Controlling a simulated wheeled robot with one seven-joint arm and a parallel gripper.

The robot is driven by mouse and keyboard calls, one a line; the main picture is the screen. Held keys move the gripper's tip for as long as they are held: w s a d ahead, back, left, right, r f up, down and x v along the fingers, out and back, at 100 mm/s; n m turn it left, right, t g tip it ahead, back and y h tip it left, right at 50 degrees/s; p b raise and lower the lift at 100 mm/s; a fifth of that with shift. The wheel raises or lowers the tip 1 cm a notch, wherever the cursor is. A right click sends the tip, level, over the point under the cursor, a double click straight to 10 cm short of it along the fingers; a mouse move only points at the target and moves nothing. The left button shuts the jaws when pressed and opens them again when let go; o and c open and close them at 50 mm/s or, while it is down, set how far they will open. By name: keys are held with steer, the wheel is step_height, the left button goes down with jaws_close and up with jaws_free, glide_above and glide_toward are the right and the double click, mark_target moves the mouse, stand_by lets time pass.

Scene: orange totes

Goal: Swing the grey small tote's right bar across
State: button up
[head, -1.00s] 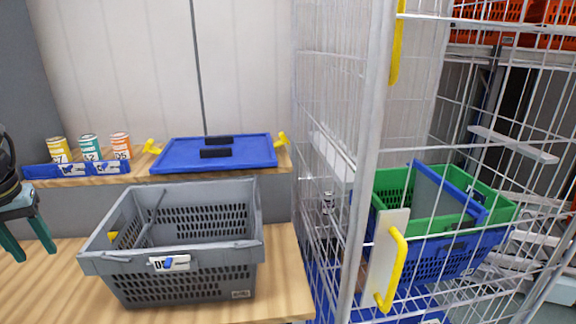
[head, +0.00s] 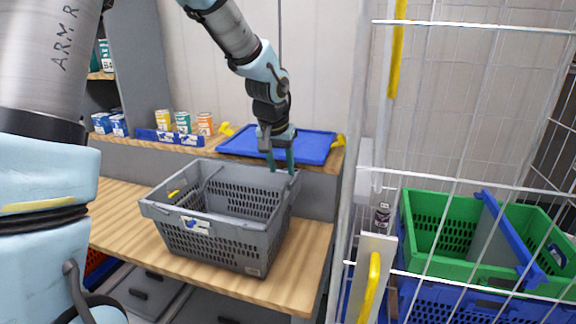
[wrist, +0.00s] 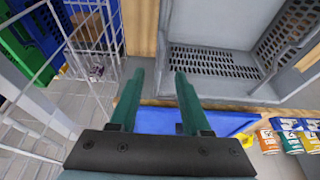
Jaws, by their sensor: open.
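The grey small tote (head: 215,240) stands on the wooden bench, its open top facing up. It also fills the upper right of the wrist view (wrist: 215,85). Its right bar seems to lie along the right rim, but I cannot clearly tell bar from rim. My gripper (head: 283,172) points down at the tote's far right corner, fingers apart. In the wrist view my open gripper (wrist: 158,75) has its two green fingers either side of the line of the tote's edge, with nothing visibly clamped. Whether a finger touches the tote I cannot tell.
A wire cage (head: 368,70) with a yellow handle (head: 370,290) stands on the right, holding a green crate (head: 430,235). Bare bench (head: 115,210) lies left of the tote.

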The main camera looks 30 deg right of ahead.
mark_target(284, 185)
steer(key=b+x, duration=0.4)
steer(key=x, duration=0.2)
steer(key=shift+w+f, duration=0.1)
steer(key=shift+f, duration=0.2)
steer(key=shift+d, duration=0.1)
steer(key=c, duration=0.7)
steer(key=shift+w+a+r+p, duration=0.45)
steer(key=shift+a+r+p, duration=0.05)
steer(key=shift+p, duration=0.05)
